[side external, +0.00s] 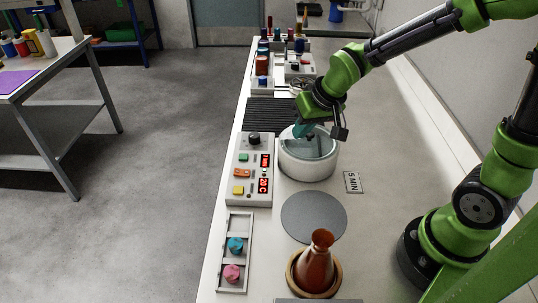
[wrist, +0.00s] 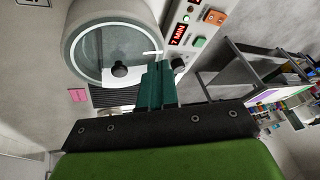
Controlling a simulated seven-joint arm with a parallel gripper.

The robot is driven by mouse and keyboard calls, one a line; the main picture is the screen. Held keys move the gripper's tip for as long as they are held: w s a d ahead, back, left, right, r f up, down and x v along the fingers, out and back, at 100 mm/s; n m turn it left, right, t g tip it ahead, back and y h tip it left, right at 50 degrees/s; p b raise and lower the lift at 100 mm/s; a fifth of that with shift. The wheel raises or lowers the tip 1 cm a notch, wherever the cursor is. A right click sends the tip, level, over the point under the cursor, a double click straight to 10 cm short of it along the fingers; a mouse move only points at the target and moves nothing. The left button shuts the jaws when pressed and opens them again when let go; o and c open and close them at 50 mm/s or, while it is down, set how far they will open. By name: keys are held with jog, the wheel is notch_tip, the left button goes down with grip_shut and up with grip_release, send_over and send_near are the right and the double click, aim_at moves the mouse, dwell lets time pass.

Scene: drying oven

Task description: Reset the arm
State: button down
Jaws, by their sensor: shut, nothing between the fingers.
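My gripper (side external: 303,131) is over the back left rim of the white round drying oven (side external: 306,171) in the side view. Its teal fingers (wrist: 155,86) are together and hold nothing in the wrist view. The oven has a clear round top (wrist: 108,42), and a black knob (wrist: 120,69) shows near the fingers. I cannot tell from these views whether the fingers touch the oven. The grey control box (side external: 250,180) stands left of the oven, with lit red displays and coloured buttons. One display reads 7 MIN in the wrist view (wrist: 179,35).
A grey disc (side external: 314,218) lies in front of the oven, with a brown flask (side external: 317,261) on a round ring nearer. A tray (side external: 233,253) holds blue and pink pieces. A "5 MIN" card (side external: 352,182) lies right. A black ribbed mat (side external: 270,111) and crowded racks are behind.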

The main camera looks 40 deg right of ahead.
jog(key=s+r+t+y, duration=0.1)
jog(key=s+r+t, duration=0.1)
jog(key=s+r, duration=0.9)
jog(key=shift+s+d, duration=0.45)
jog(key=shift+s, duration=0.7)
